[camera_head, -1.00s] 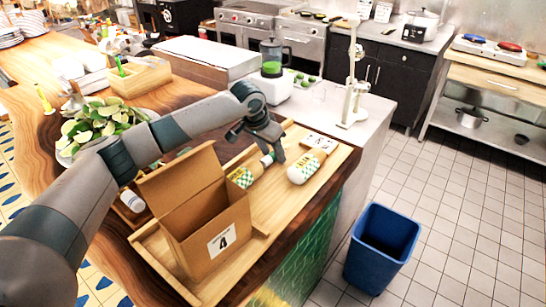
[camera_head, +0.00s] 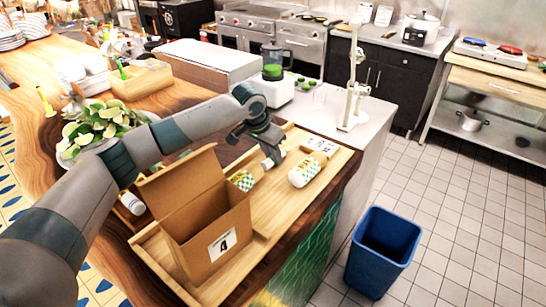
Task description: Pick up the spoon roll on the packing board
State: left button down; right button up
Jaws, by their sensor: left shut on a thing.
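The fingers hide part of that end. Whether the roll touches the board there is hard to tell. A second roll (camera_head: 306,170), with a white label and green checks, lies to the right, apart from the gripper. I cannot read which one is the spoon roll. My right gripper is not in view.
An open cardboard box (camera_head: 211,237) marked 4 stands on the board, near the held roll. A white card (camera_head: 320,145) lies at the board's far end. A leafy plant (camera_head: 100,125) is left of my arm. A blue bin (camera_head: 382,250) stands on the floor.

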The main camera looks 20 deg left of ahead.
pick_arm(q)
jog(key=shift+r+p, duration=0.75)
jog(key=shift+p, duration=0.05)
jog(key=r+p, duration=0.2)
jog(key=d+r+p, duration=0.1)
jog(key=r+p, duration=0.1)
jog(key=shift+w+d+r+p, duration=0.4)
jog(key=shift+d+r+p, duration=0.5)
jog(key=shift+d, duration=0.85)
jog(key=shift+w+d+r+p, duration=0.35)
jog(key=shift+d+r+p, duration=0.45)
jog(key=shift+d, duration=0.95)
jog(key=shift+w+d+r+p, duration=0.4)
jog(key=shift+d+r+p, duration=0.25)
jog(key=shift+d+r, duration=0.8)
jog(key=shift+s+d+f, duration=0.1)
jog(key=shift+d+f, duration=0.15)
jog(key=shift+f, duration=0.15)
